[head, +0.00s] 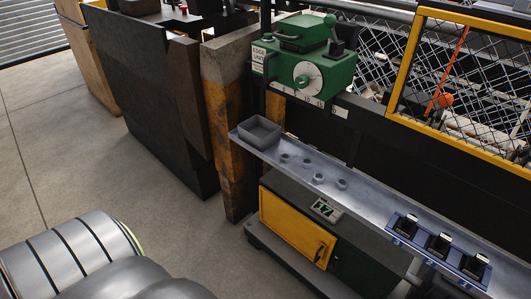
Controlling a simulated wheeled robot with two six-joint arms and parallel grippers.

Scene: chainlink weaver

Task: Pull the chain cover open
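No part is plainly marked as the chain cover. Neither of my grippers is in view, and nothing is seen touching the panel or the guard.
A metal shelf (385,205) holds a grey tray (259,131), several nuts and a blue holder (437,250) with black blocks. A green unit (310,60) stands above it. A rusty post (230,140) and dark panel (150,95) stand left. Floor (80,165) is clear there.

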